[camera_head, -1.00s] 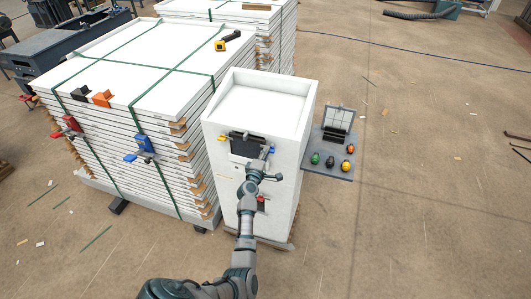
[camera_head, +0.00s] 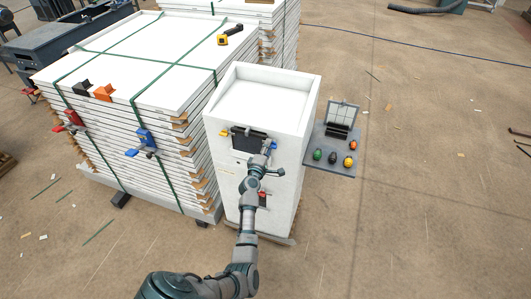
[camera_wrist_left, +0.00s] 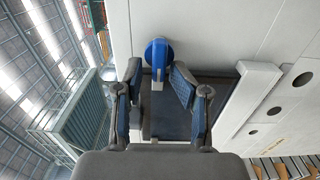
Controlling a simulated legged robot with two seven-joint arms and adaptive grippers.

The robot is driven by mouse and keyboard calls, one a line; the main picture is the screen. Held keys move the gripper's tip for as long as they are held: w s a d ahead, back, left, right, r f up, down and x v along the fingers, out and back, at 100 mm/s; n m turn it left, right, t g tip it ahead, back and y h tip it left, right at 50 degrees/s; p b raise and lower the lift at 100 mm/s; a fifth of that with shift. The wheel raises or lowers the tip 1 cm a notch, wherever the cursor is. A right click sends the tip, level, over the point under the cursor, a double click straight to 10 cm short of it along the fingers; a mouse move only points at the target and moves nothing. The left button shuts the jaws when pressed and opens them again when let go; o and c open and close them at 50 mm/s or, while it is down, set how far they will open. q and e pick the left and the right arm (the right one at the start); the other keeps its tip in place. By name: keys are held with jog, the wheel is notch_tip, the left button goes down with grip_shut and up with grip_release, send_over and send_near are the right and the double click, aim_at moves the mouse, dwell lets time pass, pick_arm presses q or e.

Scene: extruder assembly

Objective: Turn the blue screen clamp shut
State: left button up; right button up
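The blue screen clamp (camera_wrist_left: 158,54) has a round blue head and a pale stem. In the left wrist view it sits between the two fingertips of my left gripper (camera_wrist_left: 157,72), at the edge of a dark screen recess. The fingers are apart, with a narrow gap showing on each side of the clamp. In the head view my left gripper (camera_head: 266,152) is at the right end of the dark screen area (camera_head: 247,140) on the white machine's front. A bit of the blue clamp (camera_head: 273,145) shows beside it. My right gripper is in neither view.
A yellow clamp (camera_head: 224,133) is at the screen's left end. A red part (camera_head: 262,194) is lower on the white machine (camera_head: 225,165). A grey side shelf (camera_head: 335,170) with coloured buttons stands on the right. A strapped panel stack (camera_head: 110,60) stands close on the left.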

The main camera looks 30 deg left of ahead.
pick_arm(q)
jog(key=v, duration=1.2)
jog(key=shift+d, duration=0.15)
jog(key=shift+w, duration=0.1)
